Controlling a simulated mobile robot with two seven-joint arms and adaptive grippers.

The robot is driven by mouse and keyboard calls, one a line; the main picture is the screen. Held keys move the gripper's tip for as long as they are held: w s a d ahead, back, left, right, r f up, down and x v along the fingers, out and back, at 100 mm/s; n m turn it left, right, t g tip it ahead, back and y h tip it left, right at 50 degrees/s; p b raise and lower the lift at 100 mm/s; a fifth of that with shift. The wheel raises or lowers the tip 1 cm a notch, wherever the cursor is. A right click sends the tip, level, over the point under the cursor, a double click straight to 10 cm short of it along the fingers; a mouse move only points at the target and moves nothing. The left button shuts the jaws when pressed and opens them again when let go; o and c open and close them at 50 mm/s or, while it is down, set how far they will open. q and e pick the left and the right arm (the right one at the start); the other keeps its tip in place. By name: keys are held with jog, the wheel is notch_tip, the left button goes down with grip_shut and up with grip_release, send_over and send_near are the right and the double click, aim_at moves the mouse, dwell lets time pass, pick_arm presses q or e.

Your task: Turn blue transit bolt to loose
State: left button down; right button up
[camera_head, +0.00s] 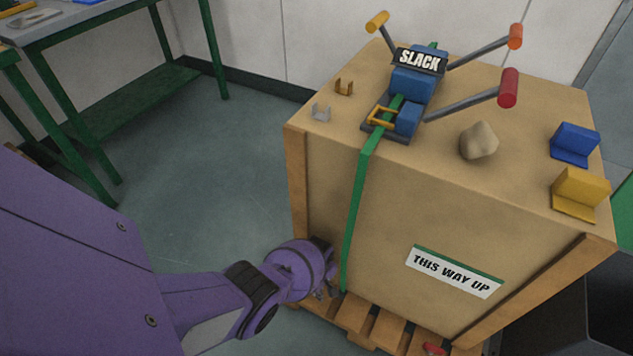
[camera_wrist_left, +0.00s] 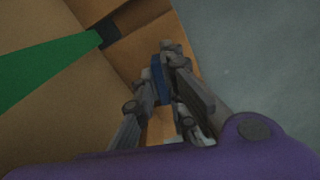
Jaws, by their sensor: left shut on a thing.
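My left gripper (camera_head: 327,280) is low at the left front corner of the wooden crate (camera_head: 400,225), beside the green strap. In the left wrist view the left gripper (camera_wrist_left: 162,72) is shut on the blue transit bolt (camera_wrist_left: 158,82), a narrow blue piece between its fingers against the crate's wood. Most of the bolt is hidden by the fingers, and its turn position cannot be read. In the head view the bolt is hidden behind the gripper. My right gripper is in neither view.
The green strap (camera_head: 355,215) runs down the crate from a blue ratchet (camera_head: 413,83) marked SLACK. Levers, a stone-like lump (camera_head: 478,141), a blue bracket (camera_head: 574,145) and a yellow bracket (camera_head: 580,194) are on top. A pallet (camera_head: 385,329) lies beneath. Open floor (camera_head: 215,160) lies left.

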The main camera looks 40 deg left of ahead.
pick_arm(q)
jog(key=shift+w+n, duration=0.15)
jog(key=shift+n, duration=1.35)
jog(key=c, duration=1.8)
grip_release()
jog(key=shift+r, duration=0.15)
notch_tip(320, 180, up, 12)
